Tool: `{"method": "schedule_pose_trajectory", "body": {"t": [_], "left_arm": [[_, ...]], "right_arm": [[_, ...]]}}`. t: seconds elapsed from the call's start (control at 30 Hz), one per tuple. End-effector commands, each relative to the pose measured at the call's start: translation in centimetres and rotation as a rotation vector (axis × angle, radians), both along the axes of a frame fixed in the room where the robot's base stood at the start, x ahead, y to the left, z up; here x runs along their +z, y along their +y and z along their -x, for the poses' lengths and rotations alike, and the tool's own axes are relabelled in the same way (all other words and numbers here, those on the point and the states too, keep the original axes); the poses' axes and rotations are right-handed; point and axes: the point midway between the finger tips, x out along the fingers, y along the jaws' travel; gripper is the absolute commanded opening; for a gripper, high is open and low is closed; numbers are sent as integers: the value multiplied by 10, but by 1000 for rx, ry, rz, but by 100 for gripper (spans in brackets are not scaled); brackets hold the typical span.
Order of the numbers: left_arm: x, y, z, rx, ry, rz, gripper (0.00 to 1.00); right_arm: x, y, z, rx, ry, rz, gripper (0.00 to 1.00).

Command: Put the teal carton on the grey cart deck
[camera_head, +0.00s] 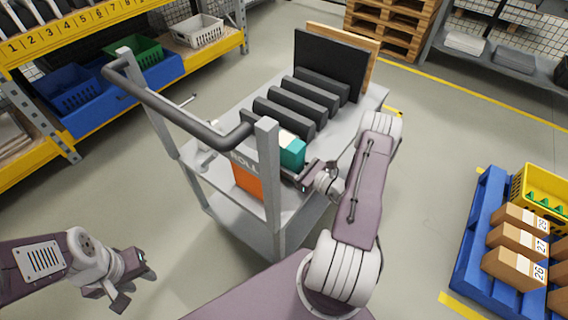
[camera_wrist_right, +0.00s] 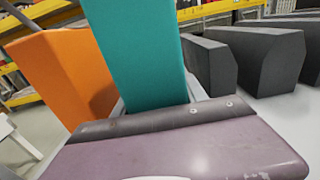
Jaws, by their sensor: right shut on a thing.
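The teal carton (camera_head: 292,153) is held by my right gripper (camera_head: 300,176) at the near end of the grey cart deck (camera_head: 235,125), beside the cart's handle post. It also shows upright in the right wrist view (camera_wrist_right: 140,50), just beyond the gripper body; the fingertips are hidden there. I cannot tell whether the carton's bottom touches the deck. My left gripper (camera_head: 137,283) is open and empty, low over the floor at the lower left, well away from the cart.
Several black dividers (camera_head: 283,112) stand on the deck beyond the carton. An orange block (camera_wrist_right: 62,75) is close to its left. The cart's handle (camera_head: 180,110) rises at the near left. A blue pallet (camera_head: 475,225) with boxes stands right; a yellow shelf (camera_head: 100,20) is at the left.

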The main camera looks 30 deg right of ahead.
Motion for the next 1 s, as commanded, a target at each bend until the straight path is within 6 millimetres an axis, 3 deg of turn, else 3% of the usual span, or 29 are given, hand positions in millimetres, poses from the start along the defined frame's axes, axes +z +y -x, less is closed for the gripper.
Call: {"method": "schedule_pose_trajectory", "body": {"t": [0.33,0.37,0.4,0.77,0.87,1.0], "left_arm": [[-4,0,0,0,0,0,36],[-3,0,0,0,0,0,36],[-2,0,0,0,0,0,36],[1,0,0,0,0,0,36],[3,0,0,0,0,0,36],[9,0,0,0,0,0,36]], "right_arm": [[-5,0,0,0,-3,1,0],[-4,0,0,0,-1,1,58],[-4,0,0,0,-2,1,69],[0,0,0,0,-2,1,72],[0,-6,9,-5,0,0,72],[1,-17,36,-8,0,0,72]]}}
